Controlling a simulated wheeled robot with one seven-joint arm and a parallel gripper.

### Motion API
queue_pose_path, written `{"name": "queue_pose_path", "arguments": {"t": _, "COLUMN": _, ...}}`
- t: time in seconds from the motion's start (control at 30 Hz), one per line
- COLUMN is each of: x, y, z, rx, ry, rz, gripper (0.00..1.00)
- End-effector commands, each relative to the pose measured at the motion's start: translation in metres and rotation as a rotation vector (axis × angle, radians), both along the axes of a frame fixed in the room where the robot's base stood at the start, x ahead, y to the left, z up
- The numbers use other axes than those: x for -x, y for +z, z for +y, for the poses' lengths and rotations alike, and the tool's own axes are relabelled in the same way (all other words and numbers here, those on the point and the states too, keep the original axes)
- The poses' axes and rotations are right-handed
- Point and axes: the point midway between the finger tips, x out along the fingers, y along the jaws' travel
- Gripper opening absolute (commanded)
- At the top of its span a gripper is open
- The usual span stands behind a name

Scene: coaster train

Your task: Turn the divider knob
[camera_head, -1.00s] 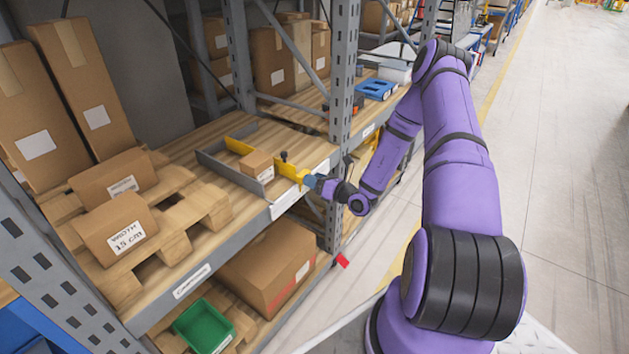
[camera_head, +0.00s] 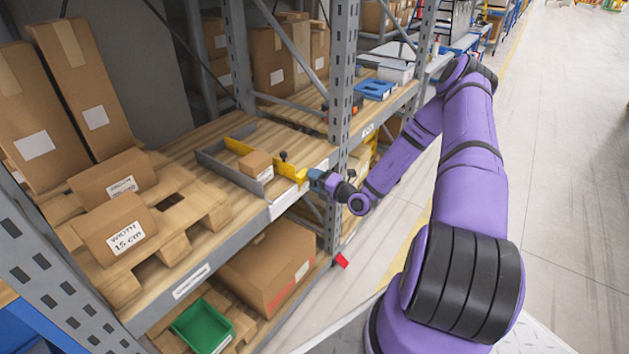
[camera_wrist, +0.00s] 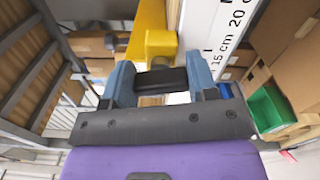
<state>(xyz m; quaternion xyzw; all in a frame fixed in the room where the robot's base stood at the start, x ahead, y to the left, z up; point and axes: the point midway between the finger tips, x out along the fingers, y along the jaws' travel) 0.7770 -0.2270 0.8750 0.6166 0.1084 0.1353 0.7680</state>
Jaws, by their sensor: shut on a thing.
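The yellow divider (camera_head: 288,171) stands at the front edge of the wooden shelf, and a small black peg (camera_head: 284,156) sticks up at it. The divider knob shows there as a dark bar (camera_wrist: 160,79) below the boss. My gripper (camera_wrist: 160,80) has its two blue fingers shut on this bar, one on each side. In the head view my gripper (camera_head: 312,178) is at the divider's front end; the knob cannot be made out there.
A small cardboard box (camera_head: 256,163) sits beside the divider, with grey walls (camera_head: 232,172) around. A white ruler strip (camera_wrist: 215,40) runs along the shelf front. A grey rack post (camera_head: 342,85) stands close behind my gripper. The aisle floor (camera_head: 565,190) is clear.

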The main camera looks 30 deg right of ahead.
Motion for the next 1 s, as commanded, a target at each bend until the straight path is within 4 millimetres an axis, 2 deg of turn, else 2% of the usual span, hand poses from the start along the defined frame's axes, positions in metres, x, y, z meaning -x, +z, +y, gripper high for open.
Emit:
{"name": "queue_pose_path", "arguments": {"t": 0.33, "x": 0.0005, "y": -0.0016, "z": -0.0006, "rx": -0.122, "ry": -0.001, "rz": 0.046, "gripper": 0.29}}
{"name": "queue_pose_path", "arguments": {"t": 0.87, "x": 0.0007, "y": -0.0019, "z": -0.0006, "rx": -0.139, "ry": -0.001, "rz": 0.054, "gripper": 0.29}}
{"name": "queue_pose_path", "arguments": {"t": 0.9, "x": 0.0007, "y": -0.0019, "z": -0.0006, "rx": -0.139, "ry": -0.002, "rz": 0.053, "gripper": 0.62}}
{"name": "queue_pose_path", "arguments": {"t": 0.97, "x": 0.0007, "y": -0.0017, "z": -0.0005, "rx": -0.139, "ry": 0.0, "rz": 0.053, "gripper": 0.76}}
{"name": "queue_pose_path", "arguments": {"t": 1.0, "x": 0.0006, "y": -0.0016, "z": -0.0005, "rx": -0.139, "ry": 0.0, "rz": 0.053, "gripper": 0.79}}
